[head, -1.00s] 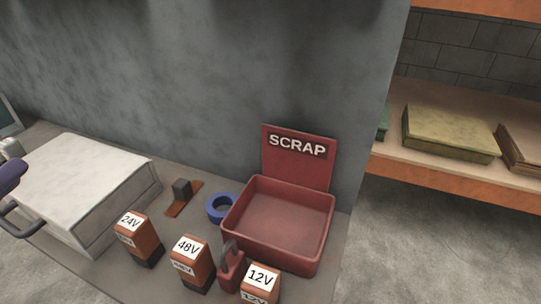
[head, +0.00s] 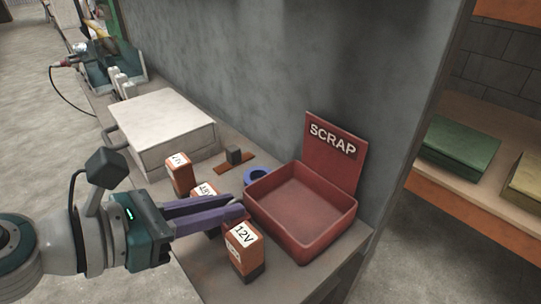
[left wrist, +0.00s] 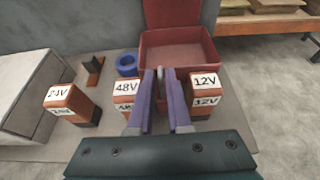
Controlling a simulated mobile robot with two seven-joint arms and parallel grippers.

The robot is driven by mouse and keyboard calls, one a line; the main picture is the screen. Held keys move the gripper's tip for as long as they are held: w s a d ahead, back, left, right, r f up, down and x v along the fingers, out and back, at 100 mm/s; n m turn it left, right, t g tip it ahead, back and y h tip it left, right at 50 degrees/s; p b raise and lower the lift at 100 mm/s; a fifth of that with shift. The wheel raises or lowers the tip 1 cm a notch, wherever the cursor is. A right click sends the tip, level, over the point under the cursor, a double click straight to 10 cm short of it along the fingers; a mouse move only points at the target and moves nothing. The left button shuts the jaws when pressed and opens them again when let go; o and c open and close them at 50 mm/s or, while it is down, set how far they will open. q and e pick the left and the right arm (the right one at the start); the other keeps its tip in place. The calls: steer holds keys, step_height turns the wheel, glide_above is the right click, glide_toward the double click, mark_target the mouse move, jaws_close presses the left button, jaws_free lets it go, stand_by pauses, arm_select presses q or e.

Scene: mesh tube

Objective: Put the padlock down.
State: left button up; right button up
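The padlock is mostly hidden by my left gripper (head: 241,206) in the head view; a sliver of dark red shows below the fingers. In the left wrist view a narrow grey piece, which looks like the padlock's shackle (left wrist: 159,82), stands between the fingertips of my left gripper (left wrist: 161,74). The two purple fingers are close together with a narrow gap. I cannot tell whether they press on the shackle, or whether the padlock rests on the bench. My right gripper is not in view.
A 12V block (head: 244,250) stands close to the fingers, with the 48V block (head: 205,190) and 24V block (head: 178,174) on the other side. The red SCRAP bin (head: 301,240) is just beyond, empty. Blue ring (head: 256,175) and white case (head: 160,122) stand behind.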

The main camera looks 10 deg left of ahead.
arm_select(q)
steer(key=shift+x, duration=1.2)
jaws_close()
stand_by(0.5)
